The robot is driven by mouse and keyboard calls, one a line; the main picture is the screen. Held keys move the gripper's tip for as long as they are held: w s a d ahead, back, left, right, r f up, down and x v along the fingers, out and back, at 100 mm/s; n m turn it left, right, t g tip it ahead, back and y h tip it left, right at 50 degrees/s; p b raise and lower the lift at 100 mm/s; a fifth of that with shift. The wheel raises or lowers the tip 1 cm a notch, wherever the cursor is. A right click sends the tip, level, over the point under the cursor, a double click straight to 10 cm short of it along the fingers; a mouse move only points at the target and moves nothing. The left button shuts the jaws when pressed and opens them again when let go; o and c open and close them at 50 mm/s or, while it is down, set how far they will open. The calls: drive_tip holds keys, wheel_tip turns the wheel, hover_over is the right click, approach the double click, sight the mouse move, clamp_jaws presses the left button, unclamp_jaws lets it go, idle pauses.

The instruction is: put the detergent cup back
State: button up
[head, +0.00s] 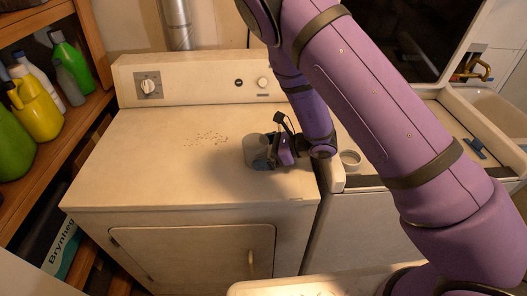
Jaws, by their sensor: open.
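A grey cup-like cylinder (254,149) stands upright on the white dryer top (170,175), near the middle right. My gripper (266,158) is open right at the cylinder's right side, with its fingers partly in front of it. I cannot tell whether the fingers touch it or stand around it. A small round light-grey cup (350,157) stands on the left edge of the neighbouring machine, just right of my wrist. I cannot tell which of the two is the detergent cup.
A control panel (200,88) rises behind. Shelves at left hold a yellow bottle (37,112) and green bottles (72,62). A blue item (475,146) lies on the right machine.

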drive_tip(key=shift+r, duration=0.1)
drive_tip(key=shift+d+r, duration=0.15)
drive_tip(key=shift+d, duration=0.2)
drive_tip(key=v, duration=1.1)
drive_tip(key=shift+s+d, duration=0.1)
drive_tip(key=shift+d, duration=0.05)
drive_tip(key=s+r+n+g+h, duration=0.1)
drive_tip(key=s+r+n+g, duration=0.2)
drive_tip(key=s+r+n, duration=0.45)
drive_tip(key=s+r+n+g, duration=0.3)
drive_tip(key=s+r, duration=0.1)
drive_tip(key=r, duration=0.6)
drive_tip(key=s+d+r+n+t+h, duration=0.7)
drive_tip(key=s+d+r+n+h, duration=0.3)
drive_tip(key=s+d+r+h, duration=0.2)
drive_tip(key=shift+s+d+r, duration=0.3)
drive_tip(key=shift+d+r, duration=0.55)
drive_tip(key=shift+d, duration=0.4)
drive_tip(key=shift+c, duration=0.2)
